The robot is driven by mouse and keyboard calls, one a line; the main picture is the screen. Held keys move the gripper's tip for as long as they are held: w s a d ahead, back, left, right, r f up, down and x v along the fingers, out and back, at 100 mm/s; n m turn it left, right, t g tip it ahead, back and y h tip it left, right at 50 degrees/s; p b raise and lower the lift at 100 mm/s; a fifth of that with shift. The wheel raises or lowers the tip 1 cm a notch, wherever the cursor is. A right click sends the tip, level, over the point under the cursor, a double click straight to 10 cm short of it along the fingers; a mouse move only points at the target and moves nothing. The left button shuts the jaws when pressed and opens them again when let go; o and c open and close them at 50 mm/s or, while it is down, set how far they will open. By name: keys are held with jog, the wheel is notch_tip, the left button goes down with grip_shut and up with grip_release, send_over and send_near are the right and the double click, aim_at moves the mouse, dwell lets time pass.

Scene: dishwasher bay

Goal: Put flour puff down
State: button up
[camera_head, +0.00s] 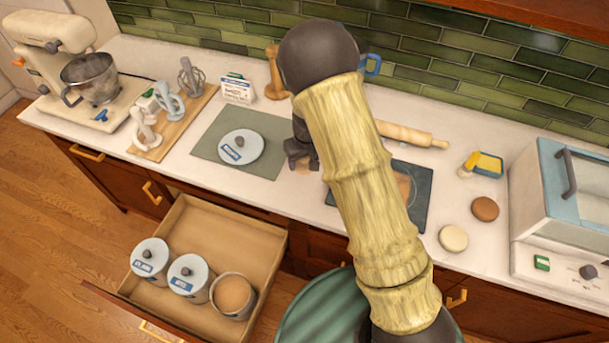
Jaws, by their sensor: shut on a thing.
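My gripper (303,160) is over the white counter, just right of the grey-green mat (210,128). My arm crosses in front and hides much of it. It is shut on a small brownish thing, which I take to be the flour puff (292,161); only a bit of it shows. I cannot tell whether it touches the counter. An open canister (216,301) with tan contents stands in the pulled-out drawer (245,236). A round white lid with a dark knob and blue label (232,158) lies on the mat.
Two lidded canisters (150,256) stand in the drawer. A stand mixer (70,80) and whisk tools on a board (150,152) are at left. A rolling pin (410,133), dark slate (422,200), two round pieces (453,239) and a toaster oven (585,190) are at right.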

aim_at(307, 162)
notch_tip(307, 162, down, 3)
jog(key=shift+f, duration=0.15)
jog(key=shift+f+p, duration=0.8)
jog(key=shift+f, duration=1.3)
jog(key=shift+f, duration=0.1)
jog(key=o, duration=1)
jog(key=r+b, duration=0.1)
jog(key=r, duration=0.3)
jog(key=s+r+b, duration=0.1)
jog(key=r, duration=0.3)
jog(key=r+b, duration=0.1)
jog(key=r, duration=0.3)
jog(key=shift+s+d+r, duration=0.1)
jog(key=shift+s+d, duration=0.25)
jog(key=shift+d, duration=0.05)
